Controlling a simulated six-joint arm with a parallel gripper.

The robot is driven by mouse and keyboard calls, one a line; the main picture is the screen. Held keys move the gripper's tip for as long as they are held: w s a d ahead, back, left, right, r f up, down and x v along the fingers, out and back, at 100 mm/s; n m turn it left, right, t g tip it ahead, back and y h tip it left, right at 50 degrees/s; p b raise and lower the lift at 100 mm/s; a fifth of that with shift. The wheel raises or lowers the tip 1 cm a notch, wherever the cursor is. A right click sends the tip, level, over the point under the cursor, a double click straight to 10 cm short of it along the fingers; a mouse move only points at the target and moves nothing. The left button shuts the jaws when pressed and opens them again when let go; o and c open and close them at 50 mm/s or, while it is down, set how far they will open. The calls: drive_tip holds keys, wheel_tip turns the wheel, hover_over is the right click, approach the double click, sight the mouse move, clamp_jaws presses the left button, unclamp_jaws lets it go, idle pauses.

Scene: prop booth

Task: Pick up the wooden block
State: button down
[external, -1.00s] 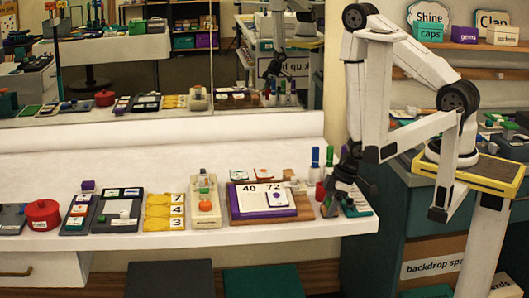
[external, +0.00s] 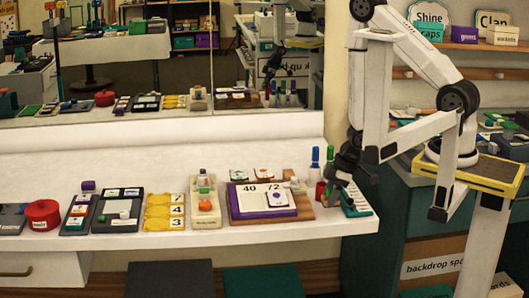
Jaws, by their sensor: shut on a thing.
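My gripper (external: 328,199) is at the right end of the white counter, just right of the red cup. It is dark and points down. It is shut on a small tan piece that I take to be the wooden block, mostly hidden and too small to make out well. Whether the block touches the counter cannot be told from this view.
A wooden board (external: 304,213) with number cards lies further left. A mirror backs the counter (external: 270,236).

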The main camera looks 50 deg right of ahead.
sight(331, 189)
wheel_tip(331, 189, up, 15)
drive_tip(key=shift+f, duration=0.15)
idle(0.9)
idle(0.5)
drive_tip(key=c, duration=0.6)
unclamp_jaws()
drive_tip(key=c, duration=0.5)
drive_tip(key=w+a+f+n, duration=0.2)
drive_tip(key=w, duration=0.1)
drive_tip(key=w+a+f+n+g, duration=0.1)
drive_tip(key=w+a+f+n, duration=0.1)
drive_tip(key=w+a+n, duration=0.1)
drive_tip(key=w+a+f+n+g, duration=0.1)
drive_tip(key=w+a+f+n, duration=0.1)
drive_tip(key=w+a+n, duration=0.1)
drive_tip(key=shift+w+a+f, duration=0.1)
drive_tip(key=shift+w+f, duration=0.15)
drive_tip(key=shift+w, duration=0.35)
drive_tip(key=shift+w+a+f+n, duration=0.4)
drive_tip(key=shift+a+n, duration=0.05)
drive_tip(key=shift+n, duration=0.15)
